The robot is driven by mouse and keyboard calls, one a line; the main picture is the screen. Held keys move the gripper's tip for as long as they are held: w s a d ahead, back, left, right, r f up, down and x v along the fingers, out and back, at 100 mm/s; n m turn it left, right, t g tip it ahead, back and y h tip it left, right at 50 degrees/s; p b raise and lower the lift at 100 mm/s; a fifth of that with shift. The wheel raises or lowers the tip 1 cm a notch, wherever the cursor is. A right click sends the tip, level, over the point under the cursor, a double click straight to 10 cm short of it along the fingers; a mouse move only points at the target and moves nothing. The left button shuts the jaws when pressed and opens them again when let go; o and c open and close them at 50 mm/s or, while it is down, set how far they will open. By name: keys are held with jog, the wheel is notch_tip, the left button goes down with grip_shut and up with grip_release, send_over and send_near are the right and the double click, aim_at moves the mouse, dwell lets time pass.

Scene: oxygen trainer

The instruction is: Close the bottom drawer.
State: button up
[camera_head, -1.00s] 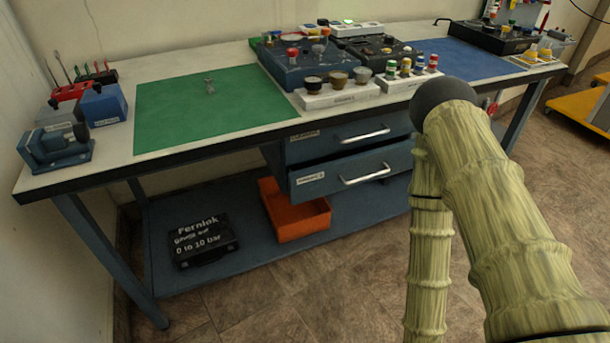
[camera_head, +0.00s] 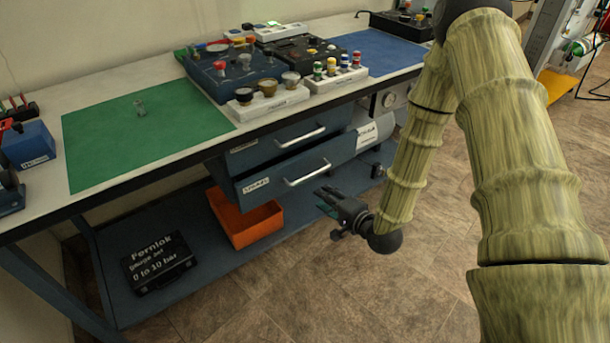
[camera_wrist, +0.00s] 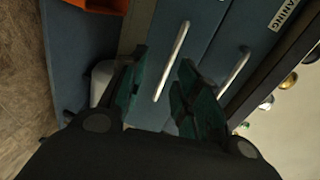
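The bottom drawer (camera_head: 285,172) is the lower of two blue drawers under the bench. It stands pulled out a little past the upper drawer (camera_head: 280,138). Its silver handle (camera_head: 307,173) also shows in the wrist view (camera_wrist: 171,62), just beyond the fingers. My gripper (camera_head: 328,202) is in front of and below the right end of the bottom drawer, apart from the handle. In the wrist view the two green-padded fingers (camera_wrist: 158,92) are spread with nothing between them. The upper drawer's handle shows on the right of the wrist view (camera_wrist: 234,73).
The bench top (camera_head: 150,165) overhangs the drawers. An orange bin (camera_head: 252,226) and a black Fernlok case (camera_head: 157,262) sit on the lower shelf (camera_head: 200,262). The floor in front is clear.

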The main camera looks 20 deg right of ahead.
aim_at(307, 178)
jog(key=shift+m+t, duration=0.3)
jog(key=x, duration=0.3)
jog(key=r+x, duration=0.1)
jog(key=x, duration=0.3)
jog(key=r+x, duration=0.1)
jog(key=x, duration=0.3)
jog(key=shift+w+d, duration=0.15)
jog(key=shift+w, duration=0.2)
grip_shut()
